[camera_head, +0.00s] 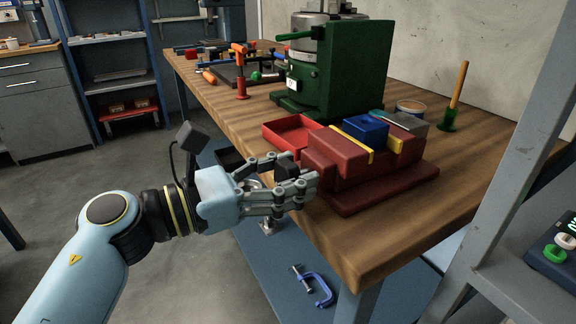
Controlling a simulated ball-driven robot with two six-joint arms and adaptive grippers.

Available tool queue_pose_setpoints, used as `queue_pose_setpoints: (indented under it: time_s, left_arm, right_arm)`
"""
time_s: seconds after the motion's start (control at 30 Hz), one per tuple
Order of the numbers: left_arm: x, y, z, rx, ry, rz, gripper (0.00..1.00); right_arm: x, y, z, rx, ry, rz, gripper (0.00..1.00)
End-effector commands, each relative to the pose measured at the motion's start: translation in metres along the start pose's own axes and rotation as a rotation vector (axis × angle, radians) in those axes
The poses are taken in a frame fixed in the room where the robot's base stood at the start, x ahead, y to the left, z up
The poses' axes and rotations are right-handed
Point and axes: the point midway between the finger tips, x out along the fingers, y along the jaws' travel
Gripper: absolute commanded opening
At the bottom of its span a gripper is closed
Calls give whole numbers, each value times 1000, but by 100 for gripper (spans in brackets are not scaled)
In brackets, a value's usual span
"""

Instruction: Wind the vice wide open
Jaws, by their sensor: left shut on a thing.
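The dark red vice (345,160) stands on the near corner of the wooden bench. Its two jaws carry yellow strips (353,139), and a blue block (366,128) sits between them. I cannot tell whether the jaws touch the block. My left gripper (292,190) is at the front end of the vice, its fingers closed around the handle there. The fingers hide most of the handle. A silver piece (268,227) shows below the hand; I cannot tell whether it is part of the handle. My right gripper is not in view.
A red tray (293,132) and a green machine (340,65) stand behind the vice. A wooden-handled tool (458,95) stands at the right. A blue clamp (316,287) lies on the lower shelf. A grey post (520,170) crosses the right side.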

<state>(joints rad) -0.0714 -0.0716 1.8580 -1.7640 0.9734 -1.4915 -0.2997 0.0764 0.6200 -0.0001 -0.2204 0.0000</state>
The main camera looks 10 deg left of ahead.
Motion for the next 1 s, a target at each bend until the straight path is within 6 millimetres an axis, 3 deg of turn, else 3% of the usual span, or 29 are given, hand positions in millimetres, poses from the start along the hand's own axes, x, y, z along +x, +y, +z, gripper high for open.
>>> queue_pose_setpoints:
  time_s: [0.5,1.0]
  left_arm:
    - [0,3,2,-350,1,-1,17]
    - [0,3,-1,-442,0,0,17]
  right_arm:
    - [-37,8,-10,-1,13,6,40]
    - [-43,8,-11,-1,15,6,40]
